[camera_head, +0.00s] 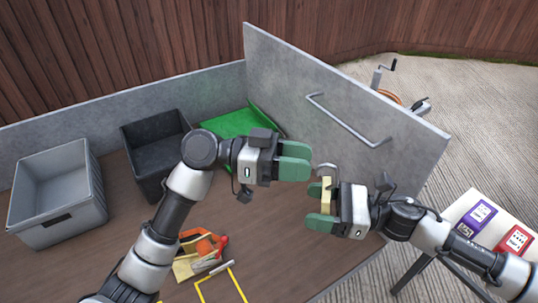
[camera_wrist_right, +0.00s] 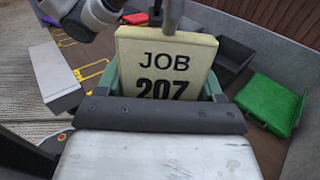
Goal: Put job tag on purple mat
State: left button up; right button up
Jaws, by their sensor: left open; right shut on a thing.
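The job tag (camera_head: 326,190) is a pale yellow block with a metal hook at its top. In the right wrist view the tag (camera_wrist_right: 165,62) reads "JOB 207". My right gripper (camera_head: 322,200) is shut on it, holding it above the wooden worktop near the upright grey panel. My left gripper (camera_head: 297,161) is open and empty, just left of the tag, with a small gap in the picture. The purple mat (camera_head: 478,216), with a white printed patch, lies on a small pale table at the far right, beyond my right forearm.
A red mat (camera_head: 513,240) lies beside the purple one. A grey bin (camera_head: 60,200), a black bin (camera_head: 155,135) and a green tray (camera_head: 225,122) stand on the worktop. The grey panel (camera_head: 330,75) with a metal bar handle borders it. Orange and yellow items (camera_head: 200,250) lie in front.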

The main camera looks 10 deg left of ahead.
pick_arm(q)
jog(key=d, duration=0.6)
jog(key=shift+s, duration=0.15)
grip_shut()
pick_arm(e)
jog(key=o, duration=1)
jog(key=shift+o, duration=0.2)
jog(key=shift+d, duration=0.15)
